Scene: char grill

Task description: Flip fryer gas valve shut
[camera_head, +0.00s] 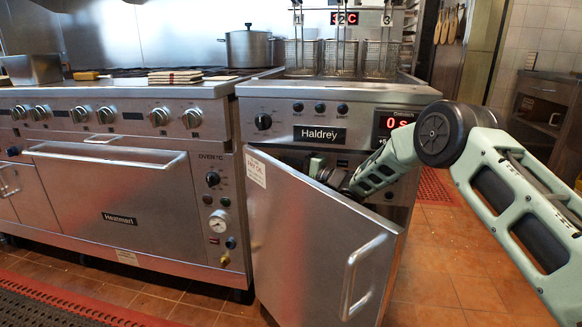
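The Haldrey fryer (290,118) stands at the middle with its cabinet door (310,228) swung open toward me. The door has a tall handle (362,278) and a white label. My arm reaches in from the right, over the door's top edge, into the cabinet opening. Only dark parts at the end of my arm show above the door edge. My gripper's fingers are hidden behind the door, so I cannot see whether they touch anything. The gas valve is not visible; the door hides the cabinet's inside.
The Heatmarl range (110,190) stands to the left, with a row of knobs, an oven handle and a gauge. Fry baskets (340,57) hang above the fryer, and a pot (248,48) stands behind. Tiled floor (450,270) is open at right, beneath my arm.

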